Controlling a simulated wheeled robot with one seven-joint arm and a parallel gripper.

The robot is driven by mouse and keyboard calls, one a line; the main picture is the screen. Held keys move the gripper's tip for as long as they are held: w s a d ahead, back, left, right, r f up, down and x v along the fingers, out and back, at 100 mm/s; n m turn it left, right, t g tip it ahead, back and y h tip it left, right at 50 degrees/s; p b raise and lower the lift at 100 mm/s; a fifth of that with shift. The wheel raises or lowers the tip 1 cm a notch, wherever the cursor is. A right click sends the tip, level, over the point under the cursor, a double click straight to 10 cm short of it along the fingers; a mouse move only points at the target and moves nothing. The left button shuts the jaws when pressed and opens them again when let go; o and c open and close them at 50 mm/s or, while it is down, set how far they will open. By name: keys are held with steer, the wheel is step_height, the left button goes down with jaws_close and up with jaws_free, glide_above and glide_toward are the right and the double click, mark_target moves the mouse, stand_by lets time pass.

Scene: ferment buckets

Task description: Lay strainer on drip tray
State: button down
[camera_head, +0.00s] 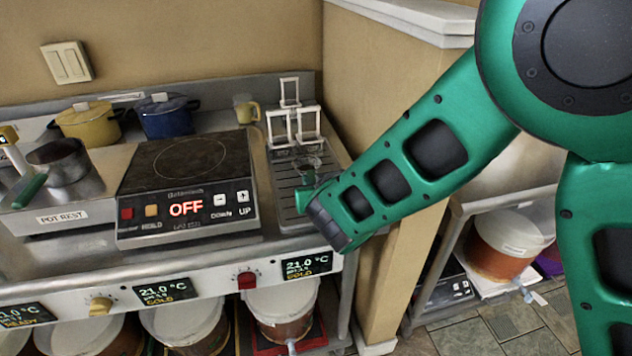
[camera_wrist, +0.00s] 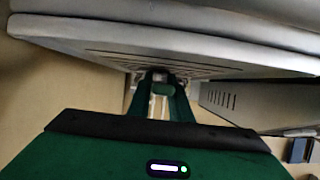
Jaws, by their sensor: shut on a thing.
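The strainer (camera_head: 308,164) shows in the head view as a small mesh bowl over the slotted grey drip tray (camera_head: 284,205), right of the hotplate. I cannot tell whether it touches the tray or hangs just above it. The slotted drip tray (camera_wrist: 215,68) lies just beyond the fingertips there. My wrist and arm hide part of the tray's right side in the head view.
A white frame rack (camera_head: 293,126) stands at the tray's back end. The hotplate (camera_head: 187,190), reading OFF, is close on the left. A pan (camera_head: 58,160) sits on the pot rest. The wall corner (camera_head: 350,100) is close behind my arm.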

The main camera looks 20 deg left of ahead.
steer(key=shift+f, duration=0.15)
steer(key=c, duration=1.6)
jaws_free()
steer(key=shift+s+r, duration=0.2)
steer(key=shift+r, duration=0.1)
steer(key=v, duration=1.1)
steer(key=shift+s+d+r, duration=0.1)
steer(key=shift+s+d, duration=0.1)
steer(key=shift+s, duration=0.1)
